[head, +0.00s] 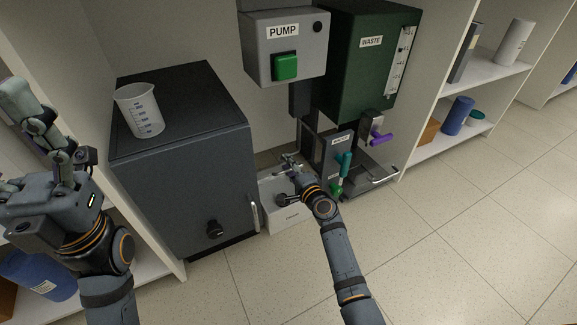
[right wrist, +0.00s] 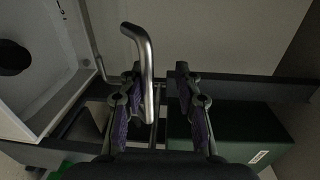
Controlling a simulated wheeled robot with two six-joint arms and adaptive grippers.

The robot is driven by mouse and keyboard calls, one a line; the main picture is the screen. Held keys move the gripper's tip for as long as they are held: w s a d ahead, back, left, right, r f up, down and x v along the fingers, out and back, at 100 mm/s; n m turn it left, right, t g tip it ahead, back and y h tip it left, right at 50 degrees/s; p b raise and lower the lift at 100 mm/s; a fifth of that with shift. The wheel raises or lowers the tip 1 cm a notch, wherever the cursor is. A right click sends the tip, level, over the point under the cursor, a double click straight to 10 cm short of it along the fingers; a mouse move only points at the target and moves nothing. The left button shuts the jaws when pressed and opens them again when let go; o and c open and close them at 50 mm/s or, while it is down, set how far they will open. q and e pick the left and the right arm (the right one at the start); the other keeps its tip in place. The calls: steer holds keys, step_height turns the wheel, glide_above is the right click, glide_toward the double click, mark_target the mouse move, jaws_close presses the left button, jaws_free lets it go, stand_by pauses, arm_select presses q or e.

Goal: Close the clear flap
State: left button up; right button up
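I cannot clearly make out the clear flap in either view. My right gripper (head: 291,162) is low in front of the rig, just above a white box (head: 285,214). In the right wrist view its two fingers (right wrist: 160,110) stand apart. A bent metal bar (right wrist: 148,62) shows between them, closer to the left finger; I cannot tell whether it touches. A pale rimmed panel (right wrist: 52,103) shows at the left of that view. My left gripper (head: 50,135) is raised at the far left, away from the rig; its finger opening is unclear.
The grey PUMP box (head: 268,50) and green WASTE box (head: 352,75) hang above the right gripper. A dark cabinet (head: 190,180) with a beaker (head: 139,108) on top stands left. Teal (head: 343,163) and purple (head: 382,138) handles are close right. Open floor lies at the right.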

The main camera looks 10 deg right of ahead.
steer(key=shift+r, duration=0.1)
steer(key=v, duration=1.2)
